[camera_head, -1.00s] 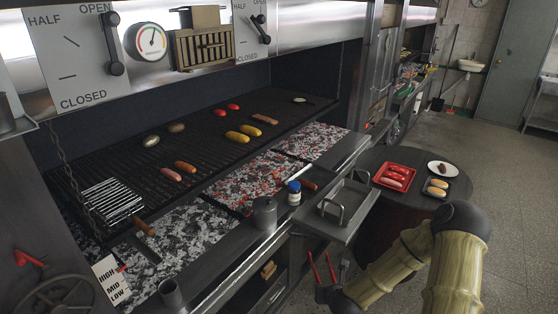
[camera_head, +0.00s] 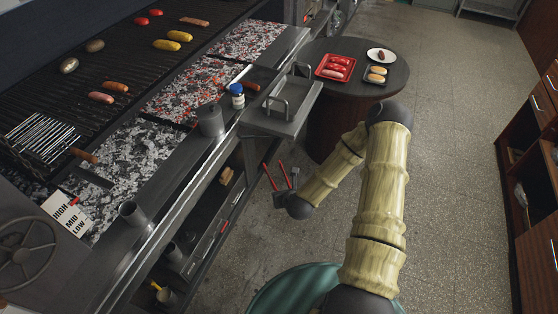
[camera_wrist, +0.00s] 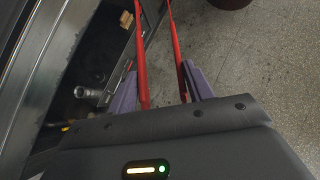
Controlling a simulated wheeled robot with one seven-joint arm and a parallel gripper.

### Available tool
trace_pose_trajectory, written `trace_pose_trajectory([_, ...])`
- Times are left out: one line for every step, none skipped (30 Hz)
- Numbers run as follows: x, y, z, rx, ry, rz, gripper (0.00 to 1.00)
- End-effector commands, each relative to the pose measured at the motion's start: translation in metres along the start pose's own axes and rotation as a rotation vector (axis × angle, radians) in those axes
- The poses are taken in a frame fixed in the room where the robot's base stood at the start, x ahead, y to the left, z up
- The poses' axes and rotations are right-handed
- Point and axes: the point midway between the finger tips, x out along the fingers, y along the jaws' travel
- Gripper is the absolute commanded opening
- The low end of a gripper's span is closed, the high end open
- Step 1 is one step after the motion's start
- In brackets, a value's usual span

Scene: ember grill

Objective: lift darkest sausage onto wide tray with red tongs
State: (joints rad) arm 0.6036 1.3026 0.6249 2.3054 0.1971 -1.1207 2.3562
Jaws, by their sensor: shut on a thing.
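My gripper (camera_head: 285,187) is shut on the red tongs (camera_head: 273,177), held up in front of the grill's edge; their arms stand apart with nothing between them. In the wrist view the two red arms (camera_wrist: 177,45) run forward between my gripper's purple fingers (camera_wrist: 160,88). On the dark grill grate (camera_head: 35,98) lie a brownish-orange sausage (camera_head: 115,87) and a pinker sausage (camera_head: 101,97), side by side. A red tray (camera_head: 322,72) with several red sausages stands on the round table. A metal tray (camera_head: 292,119) with two handles sits at the grill's front edge.
The round dark table (camera_head: 395,80) also bears a white plate (camera_head: 371,55) with a dark item and a black tray (camera_head: 366,79) with buns. A blue-lidded jar (camera_head: 237,96) and metal cup (camera_head: 210,121) stand on the ledge. A wire basket (camera_head: 40,137) lies on the grate.

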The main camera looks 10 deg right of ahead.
Motion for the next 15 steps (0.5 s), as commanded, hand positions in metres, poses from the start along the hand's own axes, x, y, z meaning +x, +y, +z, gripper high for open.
trace_pose_trajectory([0.007, 0.000, -0.017, 0.004, 0.006, 0.001, 0.42])
trace_pose_trajectory([0.010, 0.000, -0.026, 0.004, 0.007, 0.002, 0.42])
trace_pose_trajectory([0.014, 0.001, -0.037, 0.004, 0.007, 0.002, 0.42])
trace_pose_trajectory([0.017, 0.001, -0.045, 0.005, 0.007, 0.003, 0.42])
trace_pose_trajectory([0.020, 0.002, -0.054, 0.005, 0.007, 0.002, 0.42])
trace_pose_trajectory([0.023, 0.003, -0.064, 0.005, 0.005, 0.003, 0.42])
trace_pose_trajectory([0.025, 0.004, -0.072, 0.005, 0.005, 0.003, 0.42])
trace_pose_trajectory([0.026, 0.004, -0.079, 0.006, 0.003, 0.003, 0.42])
trace_pose_trajectory([0.028, 0.006, -0.086, 0.006, 0.002, 0.003, 0.42])
trace_pose_trajectory([0.029, 0.007, -0.091, 0.007, 0.001, 0.004, 0.42])
trace_pose_trajectory([0.030, 0.007, -0.096, 0.007, -0.001, 0.003, 0.42])
trace_pose_trajectory([0.030, 0.008, -0.100, 0.007, -0.002, 0.004, 0.42])
trace_pose_trajectory([0.031, 0.009, -0.102, 0.006, -0.003, 0.004, 0.42])
trace_pose_trajectory([0.031, 0.009, -0.104, 0.006, -0.004, 0.004, 0.43])
trace_pose_trajectory([0.031, 0.009, -0.105, 0.006, -0.005, 0.003, 0.43])
